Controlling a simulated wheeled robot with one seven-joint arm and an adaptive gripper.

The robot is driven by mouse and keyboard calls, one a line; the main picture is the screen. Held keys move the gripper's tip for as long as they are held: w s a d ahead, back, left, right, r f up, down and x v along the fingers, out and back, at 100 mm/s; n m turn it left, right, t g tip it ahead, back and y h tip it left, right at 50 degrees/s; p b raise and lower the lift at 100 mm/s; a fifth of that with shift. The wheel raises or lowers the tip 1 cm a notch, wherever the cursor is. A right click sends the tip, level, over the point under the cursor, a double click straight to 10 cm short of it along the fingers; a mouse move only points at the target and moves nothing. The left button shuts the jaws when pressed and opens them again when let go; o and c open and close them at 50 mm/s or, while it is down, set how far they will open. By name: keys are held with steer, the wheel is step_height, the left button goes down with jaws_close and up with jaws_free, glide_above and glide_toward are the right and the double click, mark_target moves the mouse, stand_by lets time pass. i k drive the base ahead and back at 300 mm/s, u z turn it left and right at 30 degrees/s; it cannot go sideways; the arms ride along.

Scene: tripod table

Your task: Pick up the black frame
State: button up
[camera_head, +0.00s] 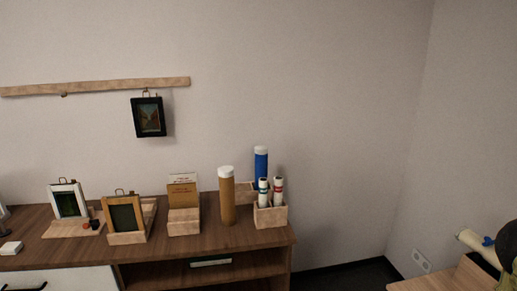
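A small black frame (148,117) with a dark landscape picture hangs on the wall. It hangs by a wire from a wooden rail (95,87) fixed to the wall, near the rail's right end. It is above the brown sideboard and apart from everything on it. My gripper is not in this view, so its place and opening do not show.
The sideboard (62,262) holds a white frame (68,199), a wooden frame (125,215), a card holder (184,222), a brown tube (227,196), a blue tube (261,162) and a wooden box (270,216). Another wooden surface (445,278) stands at lower right. The wall right of the black frame is bare.

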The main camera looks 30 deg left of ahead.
mark_target(149, 115)
steer(key=u, duration=1)
steer(key=i, duration=0.95)
steer(key=u, duration=0.8)
steer(key=i, duration=0.3)
steer(key=u, duration=0.2)
